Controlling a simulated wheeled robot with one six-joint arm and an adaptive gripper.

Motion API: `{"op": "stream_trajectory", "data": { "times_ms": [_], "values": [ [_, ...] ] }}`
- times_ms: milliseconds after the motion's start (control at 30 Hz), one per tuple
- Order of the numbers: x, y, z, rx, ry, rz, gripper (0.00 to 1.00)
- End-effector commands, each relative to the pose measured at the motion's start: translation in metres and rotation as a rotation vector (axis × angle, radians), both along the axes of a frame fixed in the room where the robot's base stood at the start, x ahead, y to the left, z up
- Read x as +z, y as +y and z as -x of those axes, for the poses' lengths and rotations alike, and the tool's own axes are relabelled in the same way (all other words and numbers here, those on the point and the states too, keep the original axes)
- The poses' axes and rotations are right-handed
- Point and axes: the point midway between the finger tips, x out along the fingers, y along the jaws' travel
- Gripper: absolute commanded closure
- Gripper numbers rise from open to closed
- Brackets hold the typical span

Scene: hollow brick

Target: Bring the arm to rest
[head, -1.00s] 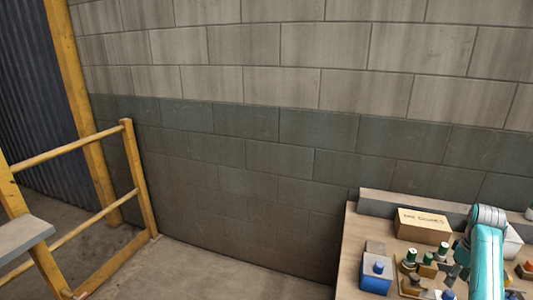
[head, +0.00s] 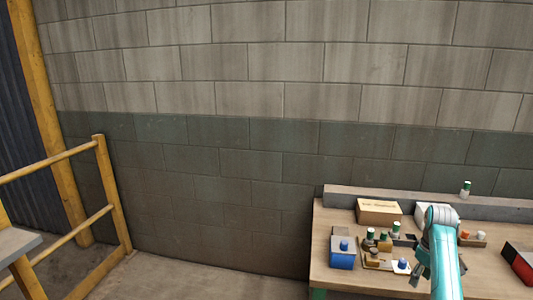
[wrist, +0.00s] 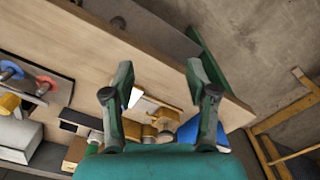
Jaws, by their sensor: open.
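My gripper (wrist: 160,85) shows in the wrist view with its two dark green fingers spread apart and nothing between them. It hangs above the wooden workbench (wrist: 75,35) near the bench's edge. In the head view my teal arm reaches over the front of the workbench (head: 345,272) at the right, and my gripper (head: 420,275) is partly hidden at the arm's left side. Small bottles and blocks lie on the bench beyond the arm.
A blue box (head: 342,258), a cardboard box (head: 379,211), and a red and black box (head: 520,262) stand on the bench. A green-capped bottle (head: 466,188) stands on the rear ledge. A yellow railing (head: 112,195) is at left. Bare floor (head: 200,275) lies between railing and bench.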

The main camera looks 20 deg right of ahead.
Motion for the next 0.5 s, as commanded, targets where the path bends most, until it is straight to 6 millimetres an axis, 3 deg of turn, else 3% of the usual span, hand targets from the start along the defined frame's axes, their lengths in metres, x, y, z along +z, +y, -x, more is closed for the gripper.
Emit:
{"op": "stream_trajectory", "data": {
  "times_ms": [267, 500],
  "values": [
    [-0.025, 0.014, -0.004, 0.000, -0.019, 0.018, 0.42],
    [-0.058, 0.035, -0.008, -0.002, -0.050, 0.044, 0.42]
  ]
}}
